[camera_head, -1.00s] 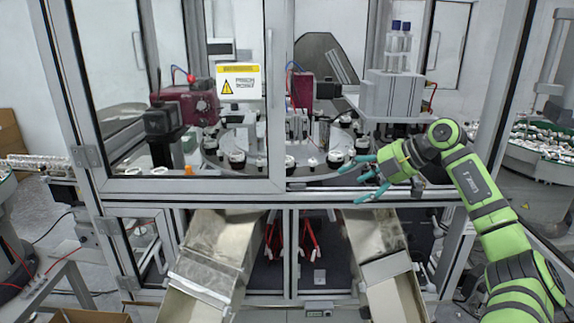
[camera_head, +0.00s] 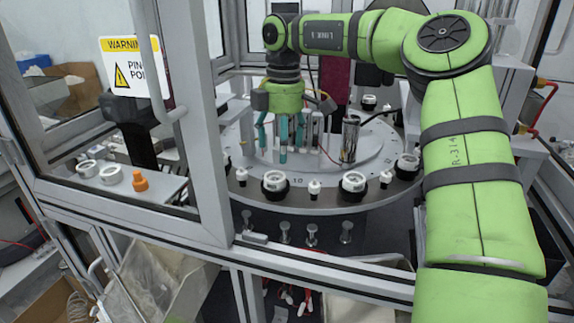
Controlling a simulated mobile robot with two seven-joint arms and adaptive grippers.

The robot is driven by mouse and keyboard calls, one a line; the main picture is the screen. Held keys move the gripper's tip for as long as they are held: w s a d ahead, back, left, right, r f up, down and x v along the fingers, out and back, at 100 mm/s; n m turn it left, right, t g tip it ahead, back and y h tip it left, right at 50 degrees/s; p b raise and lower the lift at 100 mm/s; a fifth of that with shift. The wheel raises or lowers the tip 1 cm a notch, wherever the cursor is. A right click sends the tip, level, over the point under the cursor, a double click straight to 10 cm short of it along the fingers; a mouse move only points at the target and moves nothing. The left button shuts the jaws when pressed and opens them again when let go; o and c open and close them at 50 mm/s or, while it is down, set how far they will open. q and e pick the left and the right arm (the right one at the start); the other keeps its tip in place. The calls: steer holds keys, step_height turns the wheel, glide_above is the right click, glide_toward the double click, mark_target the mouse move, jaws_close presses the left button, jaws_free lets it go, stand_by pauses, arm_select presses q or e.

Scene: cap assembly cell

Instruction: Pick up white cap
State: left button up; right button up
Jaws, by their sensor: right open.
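My right gripper (camera_head: 279,152) points down with its teal fingers spread and empty, above the round indexing table (camera_head: 330,205). White ring-shaped caps sit in black holders on the table rim, one front left (camera_head: 275,183), one front centre (camera_head: 353,183) and one at the right (camera_head: 407,164). Smaller white pieces stand between them, such as the one at the front (camera_head: 315,188). Two more white rings lie on the ledge at left, one (camera_head: 87,168) beside the other (camera_head: 111,174). I cannot tell which one is the white cap. My left gripper is out of view.
An orange piece (camera_head: 140,181) stands on the left ledge. A metal cylinder (camera_head: 350,140) rises near the table's middle. The door frame with a warning sign (camera_head: 133,66) stands at left. A frame rail (camera_head: 330,270) crosses below the table. Metal pegs stand before it.

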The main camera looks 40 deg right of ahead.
mark_target(275, 179)
steer(key=shift+f, duration=0.2)
steer(key=shift+w+a+f+p, duration=0.1)
steer(key=shift+a+f+p, duration=0.5)
steer(key=shift+a+p, duration=0.05)
steer(key=shift+w+a+f+p, duration=0.15)
steer(key=shift+a+f+p, duration=0.05)
steer(key=shift+f+p, duration=0.25)
steer(key=shift+w+a+f+p, duration=0.15)
steer(key=shift+f+p, duration=0.3)
steer(key=f, duration=0.1)
steer(key=f+p, duration=0.1)
steer(key=shift+w+d+f, duration=0.1)
steer(key=shift+d+f, duration=0.2)
steer(key=shift+f, duration=0.1)
steer(key=shift+d+f, duration=0.15)
steer(key=shift+f, duration=0.3)
steer(key=c, duration=1.3)
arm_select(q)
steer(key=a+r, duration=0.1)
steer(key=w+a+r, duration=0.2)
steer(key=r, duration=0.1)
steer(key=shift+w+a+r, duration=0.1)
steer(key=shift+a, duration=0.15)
arm_select(e)
steer(key=shift+o, duration=0.2)
